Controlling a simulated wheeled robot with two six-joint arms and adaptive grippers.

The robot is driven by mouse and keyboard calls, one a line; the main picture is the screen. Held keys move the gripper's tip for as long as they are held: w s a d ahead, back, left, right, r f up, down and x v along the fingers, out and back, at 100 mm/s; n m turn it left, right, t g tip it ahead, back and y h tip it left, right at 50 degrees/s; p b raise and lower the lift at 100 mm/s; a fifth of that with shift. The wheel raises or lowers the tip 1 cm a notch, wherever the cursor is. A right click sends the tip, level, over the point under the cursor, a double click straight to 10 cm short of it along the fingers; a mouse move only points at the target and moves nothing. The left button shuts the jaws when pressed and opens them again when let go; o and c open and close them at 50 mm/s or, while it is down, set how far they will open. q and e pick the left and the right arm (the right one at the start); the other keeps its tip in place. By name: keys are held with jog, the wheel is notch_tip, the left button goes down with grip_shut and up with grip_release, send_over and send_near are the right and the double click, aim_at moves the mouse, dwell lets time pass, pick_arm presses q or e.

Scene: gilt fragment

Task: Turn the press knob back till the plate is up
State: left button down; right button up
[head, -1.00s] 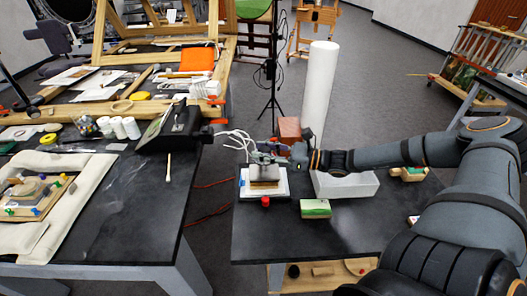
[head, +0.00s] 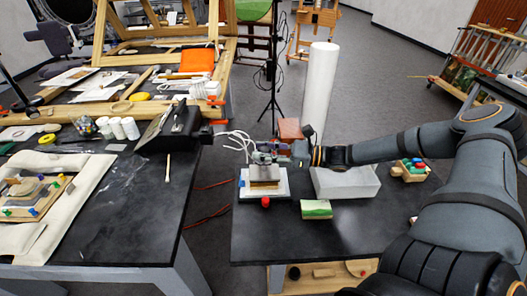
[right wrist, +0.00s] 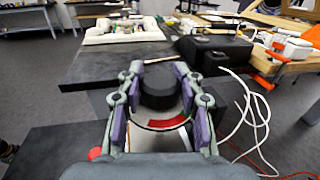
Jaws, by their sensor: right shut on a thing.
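The small press (head: 278,193) stands at the back left of the right-hand dark table, with a white base and a brownish block in its middle. My right gripper (head: 262,156) is over the top of the press in the head view. In the right wrist view my right gripper (right wrist: 157,88) has its two fingers on either side of the round black press knob (right wrist: 158,96), shut on it. A red arc shows on a pale disc below the knob. The plate is largely hidden under the gripper, and I cannot tell its height. My left gripper is not in view.
A red ball (head: 265,202) is at the press's front edge. White cables (head: 240,142) hang behind the press. The table's front is clear.

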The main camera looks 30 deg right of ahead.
jog(key=shift+n+g+y+b, duration=0.3)
jog(key=shift+b, duration=0.05)
dwell(2.1)
jog(key=o, duration=1.2)
